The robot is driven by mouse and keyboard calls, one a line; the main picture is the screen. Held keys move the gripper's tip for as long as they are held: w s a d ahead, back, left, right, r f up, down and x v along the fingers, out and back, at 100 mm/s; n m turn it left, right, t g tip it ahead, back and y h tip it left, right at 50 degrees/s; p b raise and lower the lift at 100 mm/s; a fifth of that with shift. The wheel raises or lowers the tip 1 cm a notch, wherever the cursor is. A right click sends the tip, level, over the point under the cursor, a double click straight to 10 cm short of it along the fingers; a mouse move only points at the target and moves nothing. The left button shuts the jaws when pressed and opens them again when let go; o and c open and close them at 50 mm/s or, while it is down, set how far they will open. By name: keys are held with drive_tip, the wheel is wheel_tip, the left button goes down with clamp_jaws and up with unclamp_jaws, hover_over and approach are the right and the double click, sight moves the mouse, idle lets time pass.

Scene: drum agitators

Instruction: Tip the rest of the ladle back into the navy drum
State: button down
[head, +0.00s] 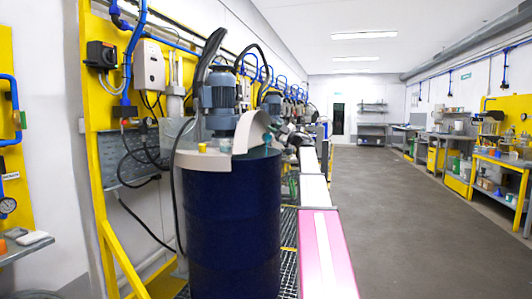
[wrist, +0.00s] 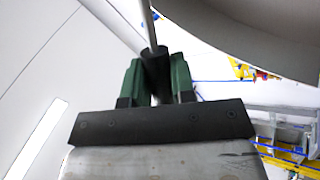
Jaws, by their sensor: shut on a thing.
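The navy drum (head: 232,225) stands upright left of centre in the head view. It has a pale lid (head: 203,162) with a curved flap (head: 250,132) standing up on its right side. A grey-blue agitator motor (head: 220,100) sits above the lid. In the wrist view, my gripper (wrist: 157,80) has its green fingers closed on a black grip (wrist: 154,62). A thin grey ladle rod (wrist: 147,22) runs up from this grip and out of the frame. The ladle's bowl and what it holds are out of sight. I cannot make out my gripper in the head view.
A yellow frame (head: 92,130) with cables and boxes stands left of the drum. More agitators line the wall behind it. The grey floor (head: 385,200) to the right is open, with yellow workbenches (head: 500,170) along the far right wall.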

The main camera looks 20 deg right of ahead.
drive_tip(key=shift+s+a+f+n+g+y, duration=0.2)
drive_tip(key=shift+f+n+g, duration=0.1)
drive_tip(key=shift+f+n, duration=0.15)
drive_tip(key=shift+s+a+f+n+g+y, duration=0.1)
drive_tip(key=shift+s+f+n+g+y, duration=0.15)
drive_tip(key=shift+f+n, duration=0.2)
drive_tip(key=shift+s+a+f+n+g+y, duration=0.1)
drive_tip(key=shift+f+n+g+y, duration=0.05)
drive_tip(key=shift+f+n+g, duration=0.3)
drive_tip(key=w+d+r+m+t+h, duration=0.6)
drive_tip(key=w+d+r+m+h, duration=0.25)
drive_tip(key=w+r+m, duration=0.55)
drive_tip(key=w+d+m+g+h+b, duration=0.1)
drive_tip(key=w+d+m+g+h, duration=0.1)
drive_tip(key=w+d+m, duration=0.8)
drive_tip(key=shift+w+d+f+h, duration=0.35)
drive_tip(key=shift+w+d+h, duration=0.35)
drive_tip(key=shift+w, duration=1)
drive_tip(key=shift+m, duration=0.25)
